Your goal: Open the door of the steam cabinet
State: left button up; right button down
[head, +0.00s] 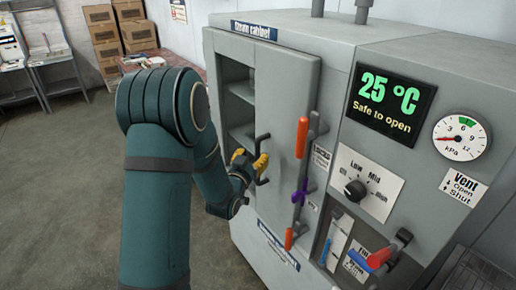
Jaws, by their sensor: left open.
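The steam cabinet (340,60) is a large grey box with a "Steam cabinet" label. Its grey door (282,85) stands partly open: a gap on its left shows the shelves (240,92) inside. A lever with an orange grip (302,137) stands right of the door panel, with a purple part (303,191) and another orange grip (290,238) below. My right gripper is not in view.
A display (390,97) reads 25 °C, "Safe to open". A dial (356,190), a pressure gauge (462,136) and a red-handled lever (385,255) are on the cabinet's right. Cardboard boxes (107,35) stand at the back left. The floor (60,190) at left is clear.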

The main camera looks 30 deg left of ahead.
aim_at(257, 150)
pick_arm(q)
jog(key=shift+w+a+p, duration=0.15)
jog(key=shift+w+a, duration=0.1)
jog(key=shift+w, duration=0.95)
jog(key=shift+w+a+p, duration=0.15)
jog(key=shift+w+a, duration=0.1)
jog(key=shift+w, duration=0.9)
grip_shut()
